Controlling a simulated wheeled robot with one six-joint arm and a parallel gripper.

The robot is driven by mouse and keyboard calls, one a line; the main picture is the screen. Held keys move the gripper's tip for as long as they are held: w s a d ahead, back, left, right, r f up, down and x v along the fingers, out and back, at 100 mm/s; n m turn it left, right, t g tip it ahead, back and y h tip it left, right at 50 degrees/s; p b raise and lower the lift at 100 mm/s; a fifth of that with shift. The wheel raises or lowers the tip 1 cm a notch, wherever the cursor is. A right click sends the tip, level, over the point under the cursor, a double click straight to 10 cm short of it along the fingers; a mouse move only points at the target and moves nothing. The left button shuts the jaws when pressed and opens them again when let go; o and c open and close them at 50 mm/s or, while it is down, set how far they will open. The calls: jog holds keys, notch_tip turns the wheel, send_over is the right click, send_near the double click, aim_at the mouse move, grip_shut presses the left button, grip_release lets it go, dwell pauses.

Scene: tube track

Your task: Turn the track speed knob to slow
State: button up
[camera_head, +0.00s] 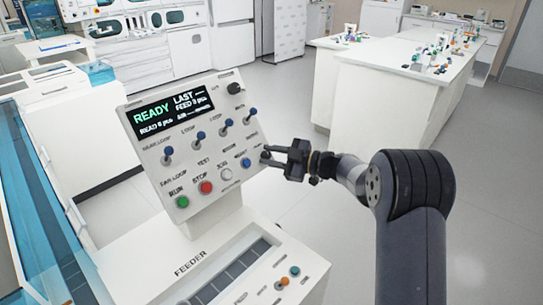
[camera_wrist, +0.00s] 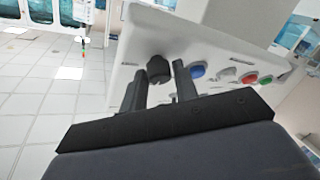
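The tilted white control panel (camera_head: 190,145) stands left of centre in the head view. A black knob (camera_wrist: 158,68) on its lower right, beside a blue button (camera_wrist: 197,71), shows in the wrist view just beyond my fingertips, roughly between them. In the head view this knob (camera_head: 265,155) is partly hidden by my gripper (camera_head: 276,160). My gripper also shows in the wrist view (camera_wrist: 159,88), with its fingers apart and a gap between them. I cannot tell whether they touch the knob. Its label and pointer are not readable. Another black knob (camera_head: 234,88) sits at the panel's top right.
Several blue-tipped toggles (camera_head: 200,136) cross the panel under a display (camera_head: 173,112) reading READY. Green (camera_head: 182,202), red (camera_head: 206,187) and white (camera_head: 226,174) buttons are close left of my gripper. The feeder (camera_head: 215,262) lies below.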

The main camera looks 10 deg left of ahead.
jog(key=o, duration=0.3)
jog(key=shift+o, duration=0.2)
jog(key=v, duration=1)
jog(key=shift+d, duration=0.4)
jog(key=shift+s+a, duration=0.1)
jog(key=x, duration=1)
jog(key=shift+a, duration=0.4)
jog(key=shift+d+m, duration=0.1)
jog(key=shift+m, duration=0.3)
jog(key=shift+d, duration=0.1)
